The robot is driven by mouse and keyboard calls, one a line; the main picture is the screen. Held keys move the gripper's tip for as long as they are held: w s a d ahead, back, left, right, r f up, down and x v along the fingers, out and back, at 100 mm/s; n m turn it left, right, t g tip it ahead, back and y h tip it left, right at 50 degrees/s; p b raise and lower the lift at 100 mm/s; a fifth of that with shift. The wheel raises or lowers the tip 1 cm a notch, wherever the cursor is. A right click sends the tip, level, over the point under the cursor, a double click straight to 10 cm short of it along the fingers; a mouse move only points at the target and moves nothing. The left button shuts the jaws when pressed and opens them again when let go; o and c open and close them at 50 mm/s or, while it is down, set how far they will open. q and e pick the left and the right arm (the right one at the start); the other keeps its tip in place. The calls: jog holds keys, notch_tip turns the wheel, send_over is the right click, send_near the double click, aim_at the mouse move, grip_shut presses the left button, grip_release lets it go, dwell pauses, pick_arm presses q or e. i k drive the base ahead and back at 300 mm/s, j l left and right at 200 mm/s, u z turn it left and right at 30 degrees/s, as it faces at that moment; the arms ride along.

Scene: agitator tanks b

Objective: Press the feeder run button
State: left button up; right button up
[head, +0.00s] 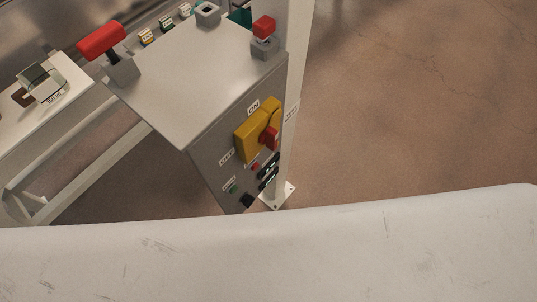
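A grey control box (205,85) stands at the centre left on a pale post. Its side panel carries a small green button (233,188) low on the left and a small red button (255,167) to its right. The small labels beside them are too small to read, so I cannot tell which one is the feeder run button. Neither of my grippers is in view.
On the box top are a red-handled lever (101,39) and a red block-shaped control (264,27). A black knob (246,201) sits at the panel's lower edge. A white bench (62,108) stands at left. The brown floor (420,100) is clear at right.

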aim_at(233, 190)
jog(key=k+l+u, duration=0.25)
jog(key=l, duration=0.25)
jog(key=k+l+u, duration=0.25)
jog(key=k+l, duration=0.1)
jog(key=l, duration=0.05)
